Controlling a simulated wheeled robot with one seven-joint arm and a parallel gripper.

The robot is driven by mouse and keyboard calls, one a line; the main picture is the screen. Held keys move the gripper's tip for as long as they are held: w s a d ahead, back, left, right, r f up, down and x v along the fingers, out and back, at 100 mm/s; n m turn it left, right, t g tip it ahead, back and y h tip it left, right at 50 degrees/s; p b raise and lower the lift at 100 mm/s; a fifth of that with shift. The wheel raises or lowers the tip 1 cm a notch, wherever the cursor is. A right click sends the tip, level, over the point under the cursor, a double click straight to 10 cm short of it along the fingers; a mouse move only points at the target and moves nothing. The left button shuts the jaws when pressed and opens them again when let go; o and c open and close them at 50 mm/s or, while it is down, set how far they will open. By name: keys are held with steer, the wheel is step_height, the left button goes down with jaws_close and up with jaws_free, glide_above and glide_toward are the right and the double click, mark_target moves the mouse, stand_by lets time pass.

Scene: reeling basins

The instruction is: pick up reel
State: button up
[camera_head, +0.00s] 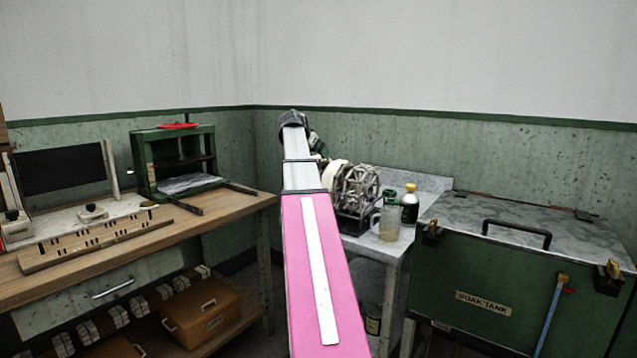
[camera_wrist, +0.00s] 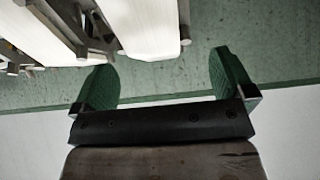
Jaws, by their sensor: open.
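The reel (camera_head: 357,188) is a round metal frame with white material on its left side, standing on the grey-topped table behind my arm. Its left part is close to my gripper in the head view. In the wrist view, white bands and grey bars of the reel (camera_wrist: 152,22) fill the top left, cut off by the frame. My gripper (camera_wrist: 163,62) is open, with its two green-padded fingers wide apart. In the head view my gripper is small and partly hidden by my arm.
A glass jug (camera_head: 389,222) and a dark bottle with a yellow cap (camera_head: 410,204) stand right of the reel. The green soak tank (camera_head: 520,270) is at right. A wooden bench (camera_head: 225,207) with a green press (camera_head: 150,160) is at left. The wall is close behind.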

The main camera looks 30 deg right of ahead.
mark_target(317, 157)
steer(key=shift+x, duration=2.4)
steer(key=shift+s, duration=0.2)
steer(key=c, duration=1.1)
